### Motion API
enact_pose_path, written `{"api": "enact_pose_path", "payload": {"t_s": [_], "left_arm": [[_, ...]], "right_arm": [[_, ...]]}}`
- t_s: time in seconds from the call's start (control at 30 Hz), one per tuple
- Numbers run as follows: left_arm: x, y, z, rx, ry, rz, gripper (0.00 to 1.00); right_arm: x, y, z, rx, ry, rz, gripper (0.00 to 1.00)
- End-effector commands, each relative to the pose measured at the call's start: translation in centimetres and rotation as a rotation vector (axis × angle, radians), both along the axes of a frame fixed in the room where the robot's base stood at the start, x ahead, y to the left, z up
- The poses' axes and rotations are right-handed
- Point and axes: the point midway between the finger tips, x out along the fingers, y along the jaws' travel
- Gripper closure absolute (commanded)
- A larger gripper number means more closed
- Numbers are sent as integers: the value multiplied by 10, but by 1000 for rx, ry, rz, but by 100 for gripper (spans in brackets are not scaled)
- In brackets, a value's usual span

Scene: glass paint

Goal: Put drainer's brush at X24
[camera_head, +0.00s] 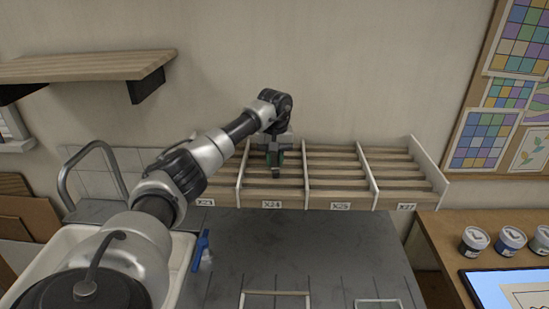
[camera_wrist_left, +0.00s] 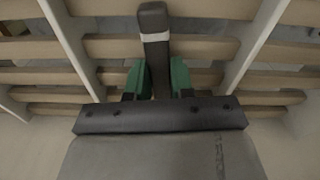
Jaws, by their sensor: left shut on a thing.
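My left gripper (camera_head: 275,160) is shut on a dark brush (camera_wrist_left: 154,22) with a pale band around it. In the left wrist view the brush sits between the two green fingers (camera_wrist_left: 157,78). I cannot tell whether the brush touches the slats. The gripper hides part of the brush. My right gripper is not in view.
White dividers (camera_head: 370,178) separate X24 from the neighbouring compartments, which look empty. A white sink (camera_head: 180,262) and curved tap (camera_head: 75,172) are at left, with a blue-handled item (camera_head: 200,244) nearby. A wooden shelf (camera_head: 90,66) hangs upper left. Paint jars (camera_head: 474,240) stand at right.

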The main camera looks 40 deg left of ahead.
Motion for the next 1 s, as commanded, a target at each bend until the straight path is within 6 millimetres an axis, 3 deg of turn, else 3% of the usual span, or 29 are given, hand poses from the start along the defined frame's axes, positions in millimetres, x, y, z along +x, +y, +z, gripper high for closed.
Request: {"api": "enact_pose_path", "payload": {"t_s": [1.0], "left_arm": [[0,0,-8,0,1,1,100]], "right_arm": [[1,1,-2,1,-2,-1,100]]}}
